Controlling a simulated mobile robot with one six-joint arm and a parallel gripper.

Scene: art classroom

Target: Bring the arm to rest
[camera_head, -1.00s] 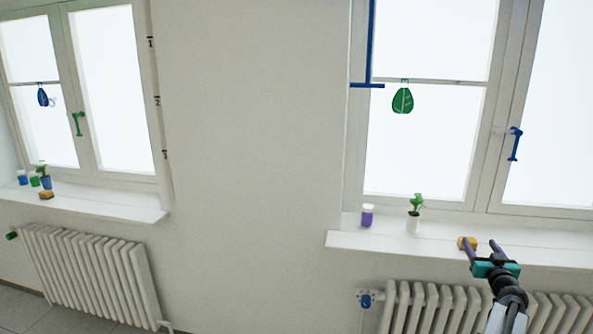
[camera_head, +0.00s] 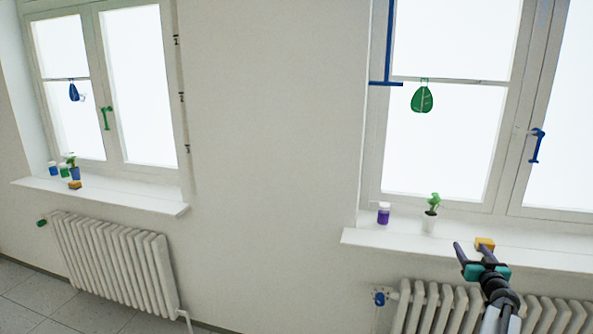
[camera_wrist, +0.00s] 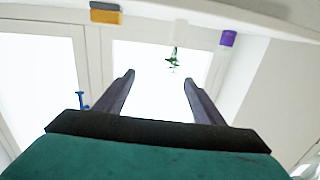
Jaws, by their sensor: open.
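My gripper (camera_head: 473,250) is at the lower right of the head view, in front of the right windowsill and above the radiator. Its two dark fingers stand apart with nothing between them. In the wrist view my gripper (camera_wrist: 158,82) also shows open and empty. A yellow sponge-like block (camera_head: 485,243) lies on the sill close behind the fingers in the picture. The same block (camera_wrist: 106,14) is at the top left of the wrist view, apart from the fingers.
The right sill (camera_head: 400,242) also holds a purple jar (camera_head: 383,213) and a potted plant (camera_head: 431,215). A radiator (camera_head: 440,305) stands below it. The left sill (camera_head: 120,195) bears small jars, a plant and a yellow block (camera_head: 75,185). Bare wall lies between the windows.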

